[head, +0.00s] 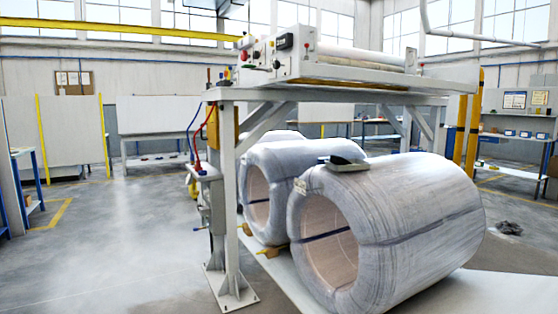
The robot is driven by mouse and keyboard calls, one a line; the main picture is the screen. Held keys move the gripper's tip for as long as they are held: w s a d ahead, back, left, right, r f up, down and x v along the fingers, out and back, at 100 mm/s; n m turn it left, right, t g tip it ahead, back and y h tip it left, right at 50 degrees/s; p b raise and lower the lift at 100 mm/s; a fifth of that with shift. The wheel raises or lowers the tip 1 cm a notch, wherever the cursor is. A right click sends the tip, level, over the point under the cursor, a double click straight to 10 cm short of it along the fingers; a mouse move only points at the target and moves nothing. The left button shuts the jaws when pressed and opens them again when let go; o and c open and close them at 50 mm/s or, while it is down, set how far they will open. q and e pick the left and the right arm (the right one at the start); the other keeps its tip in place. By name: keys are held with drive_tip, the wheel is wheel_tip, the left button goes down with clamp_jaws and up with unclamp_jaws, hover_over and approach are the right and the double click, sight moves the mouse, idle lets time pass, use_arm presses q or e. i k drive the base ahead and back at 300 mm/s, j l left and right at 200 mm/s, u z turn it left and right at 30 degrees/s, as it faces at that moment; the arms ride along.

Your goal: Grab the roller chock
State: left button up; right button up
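The nearer yellow piece (270,253) lies on the pale platform at the left foot of the front coil (420,215). The farther yellow piece (245,229) is by the left foot of the second coil (285,165). Both are small in the head view, so their exact shape is hard to tell. Neither of my grippers shows in this view.
A white steel frame (229,200) with a wrapping machine (340,65) stands over the coils. Its post foot is at the front left. A dark flat object (343,163) rests on the front coil. The grey floor (120,240) to the left is clear.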

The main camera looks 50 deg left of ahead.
sight(335, 159)
drive_tip(key=i+j+u, duration=0.2)
drive_tip(key=j, duration=0.25)
drive_tip(key=i+j+u, duration=0.25)
drive_tip(key=j, duration=0.15)
drive_tip(key=i+j+u, duration=0.2)
drive_tip(key=i+j, duration=0.1)
drive_tip(key=j, duration=0.1)
